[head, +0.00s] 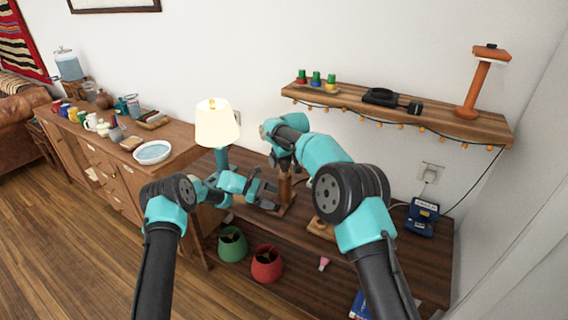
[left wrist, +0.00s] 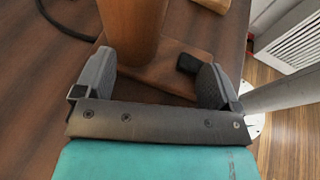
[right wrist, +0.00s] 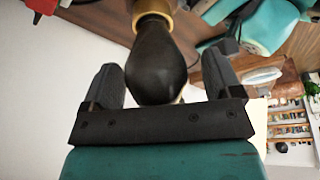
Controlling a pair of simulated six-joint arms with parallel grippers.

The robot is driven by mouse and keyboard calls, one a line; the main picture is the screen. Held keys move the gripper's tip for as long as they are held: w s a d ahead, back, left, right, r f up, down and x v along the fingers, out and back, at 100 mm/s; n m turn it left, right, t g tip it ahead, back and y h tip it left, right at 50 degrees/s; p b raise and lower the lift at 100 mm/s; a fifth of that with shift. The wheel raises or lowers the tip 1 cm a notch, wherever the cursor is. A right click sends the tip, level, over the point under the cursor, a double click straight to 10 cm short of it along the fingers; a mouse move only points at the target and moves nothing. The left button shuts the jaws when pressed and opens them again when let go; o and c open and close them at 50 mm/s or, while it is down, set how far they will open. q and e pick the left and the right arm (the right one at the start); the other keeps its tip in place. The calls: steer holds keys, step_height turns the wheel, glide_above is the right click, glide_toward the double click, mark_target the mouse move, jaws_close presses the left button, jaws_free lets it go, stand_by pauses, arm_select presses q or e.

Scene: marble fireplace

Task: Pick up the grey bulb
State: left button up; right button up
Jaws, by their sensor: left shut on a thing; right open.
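The dark grey bulb (right wrist: 155,62) shows in the right wrist view, seated in a brass-coloured socket (right wrist: 153,8). My right gripper (right wrist: 162,78) is open, with one finger on each side of the bulb. In the head view my right gripper (head: 280,160) is above a wooden stand (head: 286,185), and its arm hides the bulb. My left gripper (head: 266,194) is shut on the stand's upright post, which also shows in the left wrist view (left wrist: 136,28). The stand's flat base (left wrist: 158,68) rests on the dark wooden table.
A lit lamp (head: 216,124) with a cream shade stands left of the grippers. Green (head: 232,244) and red (head: 267,264) shades and a pink bulb (head: 323,264) lie in front. A blue device (head: 422,215) is at right. A wall shelf (head: 400,112) hangs above.

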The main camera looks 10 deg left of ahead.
steer(key=shift+c, duration=0.4)
steer(key=c, duration=0.9)
